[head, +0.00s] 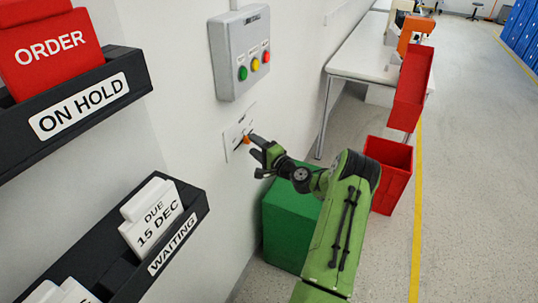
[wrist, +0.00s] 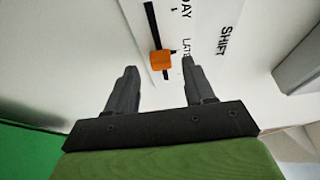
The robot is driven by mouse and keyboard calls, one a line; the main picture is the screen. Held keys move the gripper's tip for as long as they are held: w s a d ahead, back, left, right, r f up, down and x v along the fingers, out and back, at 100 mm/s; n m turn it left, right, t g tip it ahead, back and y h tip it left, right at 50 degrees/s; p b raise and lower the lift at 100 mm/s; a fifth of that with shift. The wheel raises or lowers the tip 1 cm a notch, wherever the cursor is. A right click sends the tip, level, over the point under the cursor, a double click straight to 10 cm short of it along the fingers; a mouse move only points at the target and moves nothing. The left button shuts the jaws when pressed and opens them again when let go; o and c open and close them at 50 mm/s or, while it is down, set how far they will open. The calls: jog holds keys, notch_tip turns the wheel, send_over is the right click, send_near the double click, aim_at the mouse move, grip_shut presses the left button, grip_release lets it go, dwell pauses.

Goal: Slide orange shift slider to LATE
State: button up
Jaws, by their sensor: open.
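The orange shift slider (wrist: 161,61) sits on a dark slot (wrist: 151,22) in a white wall plate (wrist: 208,60), beside the LATE label (wrist: 187,47). A short piece of slot shows past its near side; the longer part runs up past the DAY label (wrist: 186,9). My gripper (wrist: 158,67) is open, one finger on each side of the slider in the wrist view, with gaps between. I cannot tell whether the fingers are at the slider's depth. In the head view, my gripper (head: 256,147) is close to the plate (head: 237,132) and partly hides the slider (head: 246,140).
A grey box (head: 239,55) with green, yellow and red buttons is on the wall above the plate. A green block (head: 288,224) stands below my gripper. Black racks (head: 135,215) are at left. A white table (head: 368,52) and red bins (head: 389,165) are at right.

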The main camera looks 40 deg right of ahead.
jog(key=s, duration=1.3)
jog(key=shift+s+a+p, duration=0.35)
jog(key=shift+s+p, duration=0.05)
jog(key=shift+p, duration=0.05)
